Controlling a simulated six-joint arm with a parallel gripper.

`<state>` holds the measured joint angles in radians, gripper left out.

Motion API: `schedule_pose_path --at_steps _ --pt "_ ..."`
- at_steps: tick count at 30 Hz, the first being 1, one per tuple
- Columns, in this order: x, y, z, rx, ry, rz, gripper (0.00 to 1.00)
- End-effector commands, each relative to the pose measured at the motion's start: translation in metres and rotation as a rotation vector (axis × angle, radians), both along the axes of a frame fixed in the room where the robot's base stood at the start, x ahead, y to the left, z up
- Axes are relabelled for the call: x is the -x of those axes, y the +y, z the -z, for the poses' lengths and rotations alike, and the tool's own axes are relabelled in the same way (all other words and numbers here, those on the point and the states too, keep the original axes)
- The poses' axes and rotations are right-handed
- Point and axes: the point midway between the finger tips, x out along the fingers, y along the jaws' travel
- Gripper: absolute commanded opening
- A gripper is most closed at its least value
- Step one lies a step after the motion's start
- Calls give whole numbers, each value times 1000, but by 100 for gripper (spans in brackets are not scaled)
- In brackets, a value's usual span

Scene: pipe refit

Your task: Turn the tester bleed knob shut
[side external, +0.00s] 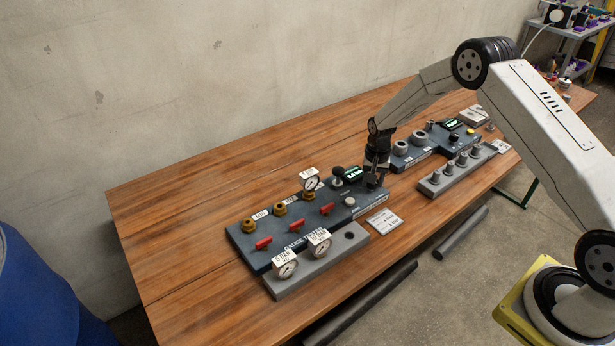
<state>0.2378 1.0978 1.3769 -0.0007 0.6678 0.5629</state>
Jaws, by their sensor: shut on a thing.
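The gauge tester (290,222) is a dark blue-grey block on the wooden table, with brass ports, red lever handles, a black-knobbed hand pump and a small green display. My gripper (373,182) points down over the tester's right end, just right of the display. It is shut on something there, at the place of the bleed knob. The fingers hide the knob, so its shape and how far it is turned cannot be seen. One gauge (310,180) stands upright on a port at the back of the tester.
A grey rack (349,239) with two labelled gauges lies in front of the tester. A white card (384,222) lies to its right. Another blue-grey unit (437,145) and a grey holder with several fittings (457,172) stand further right. The table's left part is clear.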

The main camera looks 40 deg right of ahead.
Motion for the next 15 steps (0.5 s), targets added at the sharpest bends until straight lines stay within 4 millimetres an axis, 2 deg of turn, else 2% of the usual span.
schedule_pose_path --at_steps 7,8,9,11,15 --pt "-1 0 -1 0 -3 3 0" --pt "-1 0 -1 0 -3 3 52" --pt "-1 0 -1 0 -3 3 65" --pt "-1 0 -1 0 -3 3 84" --pt "-1 0 -1 -1 -2 2 85"
